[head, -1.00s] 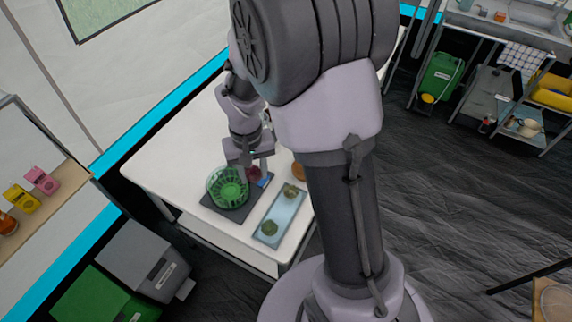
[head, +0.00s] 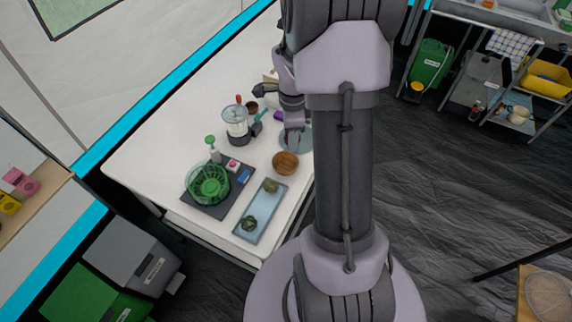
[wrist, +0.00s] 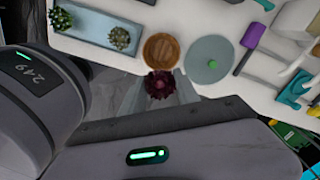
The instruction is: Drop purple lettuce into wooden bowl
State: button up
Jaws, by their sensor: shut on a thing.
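The purple lettuce (wrist: 160,84) is a dark reddish-purple leafy head, held by my gripper at the lower middle of the wrist view. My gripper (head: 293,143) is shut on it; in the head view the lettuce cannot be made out. The wooden bowl (head: 285,163) is round and brown and stands near the table's front edge, just below my gripper in the head view. No contents can be made out in the bowl.
A blue tray (head: 250,226) with two green heads lies left of the bowl. A green basket (head: 208,184) stands on a dark mat. A round grey-blue board (wrist: 208,75) with a green item lies beside the bowl. A blender (head: 237,124) stands farther back.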

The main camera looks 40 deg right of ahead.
notch_tip(320, 180, down, 5)
jog(key=b, duration=0.2)
jog(key=shift+r+b, duration=0.1)
jog(key=shift+b, duration=0.3)
jog(key=o, duration=1.1)
jog(key=shift+c, duration=0.2)
notch_tip(320, 180, up, 18)
jog(key=p, duration=0.6)
jog(key=shift+f, duration=0.25)
